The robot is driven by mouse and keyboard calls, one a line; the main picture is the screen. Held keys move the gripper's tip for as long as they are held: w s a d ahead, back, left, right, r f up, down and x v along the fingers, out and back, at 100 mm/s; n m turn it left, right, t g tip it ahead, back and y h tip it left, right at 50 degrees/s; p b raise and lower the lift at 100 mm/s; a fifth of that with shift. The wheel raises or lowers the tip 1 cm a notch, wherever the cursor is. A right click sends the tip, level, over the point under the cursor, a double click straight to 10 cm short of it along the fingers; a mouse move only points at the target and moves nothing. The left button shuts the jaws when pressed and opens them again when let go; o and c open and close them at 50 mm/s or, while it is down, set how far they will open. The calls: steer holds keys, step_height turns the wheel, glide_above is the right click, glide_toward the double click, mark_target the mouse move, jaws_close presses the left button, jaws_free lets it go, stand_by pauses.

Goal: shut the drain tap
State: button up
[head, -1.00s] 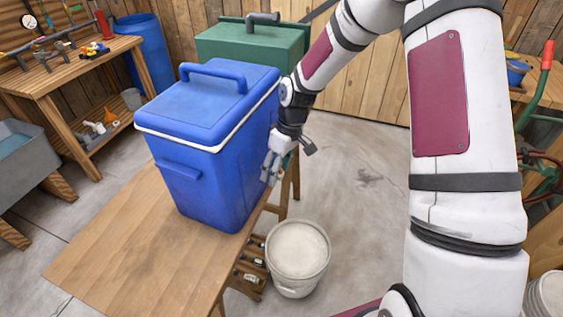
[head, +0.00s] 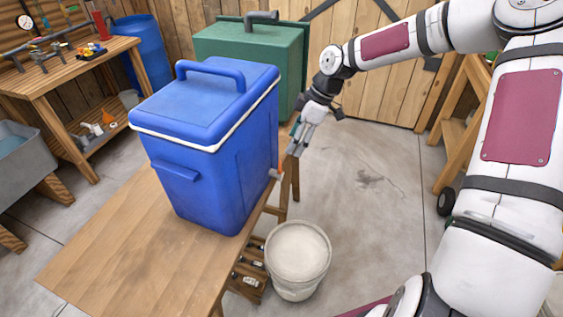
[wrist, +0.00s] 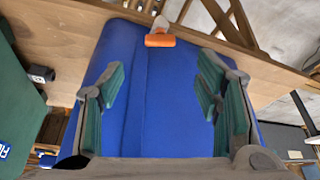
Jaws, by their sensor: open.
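A blue cooler (head: 205,150) stands upright on a wooden table, its lid on. Its drain tap (head: 275,174), small, white and orange, sticks out low from its right side. In the wrist view the tap's orange handle (wrist: 160,40) shows near the top, lying crosswise, with a pale spout behind it. My gripper (head: 293,150) is open and empty, beside the cooler's right side and above the tap, apart from it. In the wrist view, its green-padded fingers (wrist: 160,82) stand wide apart, with the cooler's blue wall between them and the tap beyond the tips.
A white bucket (head: 298,252) with a pale top surface stands on the floor by the table (head: 110,250), below the tap. A green box (head: 262,52) stands behind the cooler. The floor to the right of the bucket is clear.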

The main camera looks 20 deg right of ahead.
mark_target(280, 165)
steer(key=x, duration=1)
steer(key=shift+r, duration=0.1)
steer(key=c, duration=1.2)
